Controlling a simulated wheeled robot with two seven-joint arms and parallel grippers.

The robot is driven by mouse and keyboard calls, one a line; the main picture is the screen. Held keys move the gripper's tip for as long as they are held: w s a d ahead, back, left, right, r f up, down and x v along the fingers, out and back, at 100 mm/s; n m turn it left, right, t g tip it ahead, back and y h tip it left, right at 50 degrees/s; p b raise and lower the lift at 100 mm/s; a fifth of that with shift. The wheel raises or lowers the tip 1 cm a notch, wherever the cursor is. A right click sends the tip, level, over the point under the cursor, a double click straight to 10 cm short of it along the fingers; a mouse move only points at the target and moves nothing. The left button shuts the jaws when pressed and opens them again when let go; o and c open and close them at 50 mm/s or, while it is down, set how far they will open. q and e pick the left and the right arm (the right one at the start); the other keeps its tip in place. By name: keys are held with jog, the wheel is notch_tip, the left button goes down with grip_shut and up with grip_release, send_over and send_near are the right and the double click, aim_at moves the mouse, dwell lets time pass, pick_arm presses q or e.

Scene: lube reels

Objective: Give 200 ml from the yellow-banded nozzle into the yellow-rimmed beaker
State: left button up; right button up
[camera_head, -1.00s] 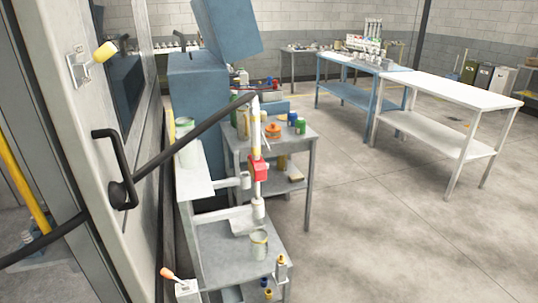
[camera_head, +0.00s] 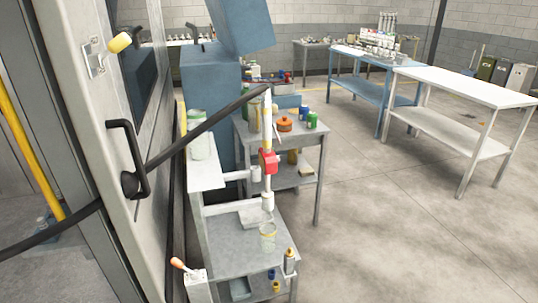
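A white, upright nozzle (camera_head: 266,120) with a yellow band hangs at the end of a black hose (camera_head: 200,131) in the head view. It has a red part (camera_head: 268,162) midway and a pale tip below. A clear beaker with a yellow rim (camera_head: 267,239) stands on the lower grey shelf, beneath the nozzle tip. The tip appears above the rim, but I cannot tell their exact alignment in depth. The liquid level in the beaker is too small to read. Neither of my grippers shows.
A lever with an orange handle (camera_head: 184,266) stands at the shelf's left front. A small bottle-like fitting (camera_head: 289,262) is at its right front. A black handle (camera_head: 131,160) is on the left panel. A white table (camera_head: 465,88) stands at the right, with open floor before it.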

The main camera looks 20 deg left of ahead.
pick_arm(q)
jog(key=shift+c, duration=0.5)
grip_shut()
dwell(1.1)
